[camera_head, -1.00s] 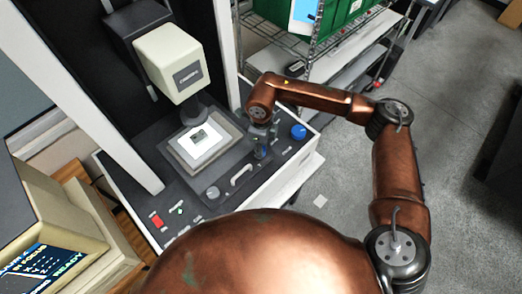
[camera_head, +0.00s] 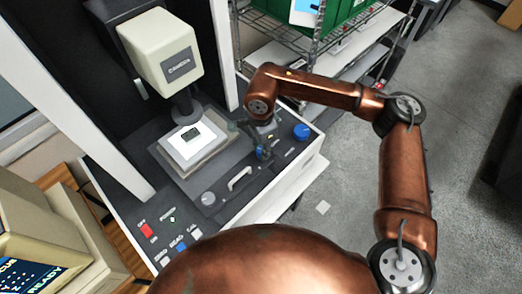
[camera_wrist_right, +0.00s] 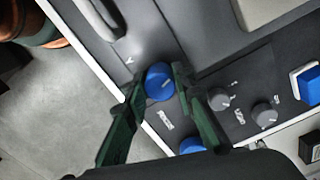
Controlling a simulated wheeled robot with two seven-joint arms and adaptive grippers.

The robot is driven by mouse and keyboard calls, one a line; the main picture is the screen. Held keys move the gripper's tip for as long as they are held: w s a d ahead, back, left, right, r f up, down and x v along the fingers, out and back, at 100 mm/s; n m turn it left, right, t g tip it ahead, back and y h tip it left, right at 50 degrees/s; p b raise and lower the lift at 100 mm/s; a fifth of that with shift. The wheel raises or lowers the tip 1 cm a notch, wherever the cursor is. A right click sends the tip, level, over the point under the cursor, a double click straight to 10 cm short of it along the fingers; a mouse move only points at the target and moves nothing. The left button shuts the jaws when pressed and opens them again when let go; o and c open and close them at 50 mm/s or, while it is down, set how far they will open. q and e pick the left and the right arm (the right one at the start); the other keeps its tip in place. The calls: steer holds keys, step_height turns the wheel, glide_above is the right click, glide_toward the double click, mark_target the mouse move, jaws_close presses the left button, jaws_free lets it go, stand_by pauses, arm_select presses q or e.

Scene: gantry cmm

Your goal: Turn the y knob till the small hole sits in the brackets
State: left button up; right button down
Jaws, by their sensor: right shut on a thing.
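My right gripper (camera_head: 257,144) is shut on a blue knob, its dark green fingers on either side of the knob. In the right wrist view the gripper (camera_wrist_right: 160,80) holds this knob (camera_wrist_right: 158,86), and a "Y" is marked on the panel beside it. The gantry machine's stage (camera_head: 212,150) carries a bright plate (camera_head: 190,148) with a small dark part (camera_head: 193,133) under the cream optical head (camera_head: 168,58). A hole is too small to tell. A screen (camera_head: 30,280) shows at the bottom left, mostly cut off; no brackets are visible there. My left gripper is out of view.
A grey knob (camera_head: 208,198) and a light handle (camera_head: 239,178) are in front of the stage. Grey knobs (camera_wrist_right: 219,99) sit near my fingers. A wire shelf with green bins (camera_head: 340,15) stands behind.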

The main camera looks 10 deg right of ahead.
steer(key=shift+w+n, duration=0.1)
steer(key=shift+n, duration=0.2)
steer(key=shift+r, duration=0.1)
steer(key=c, duration=1.6)
jaws_free()
step_height(320, 180, up, 12)
steer(key=shift+d, duration=0.1)
